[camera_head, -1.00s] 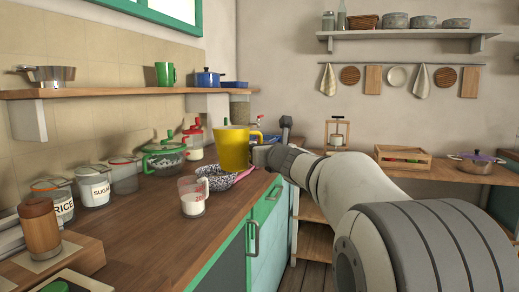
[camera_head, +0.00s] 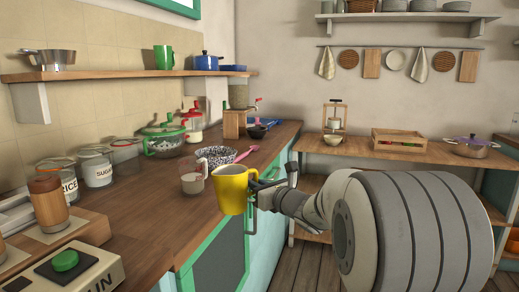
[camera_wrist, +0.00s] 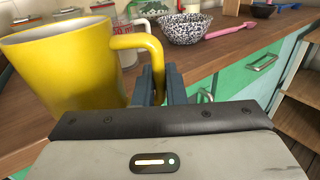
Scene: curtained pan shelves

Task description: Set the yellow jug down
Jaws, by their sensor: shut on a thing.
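The yellow jug (camera_head: 232,189) is upright in my gripper at the front edge of the wooden counter (camera_head: 150,205). My gripper (camera_wrist: 160,88) is shut on the jug's handle, with the jug's body on the left in the wrist view (camera_wrist: 70,70). In the head view my gripper (camera_head: 256,189) comes in from the right. I cannot tell whether the jug's base touches the counter or hangs beside its edge.
A glass measuring cup (camera_head: 192,178) stands just behind the jug. A speckled bowl (camera_head: 216,156) and a pink spoon (camera_head: 246,153) lie farther back. Jars (camera_head: 96,167) line the wall. Bare counter lies left of the jug. Green-framed cabinet fronts (camera_head: 262,225) drop below the edge.

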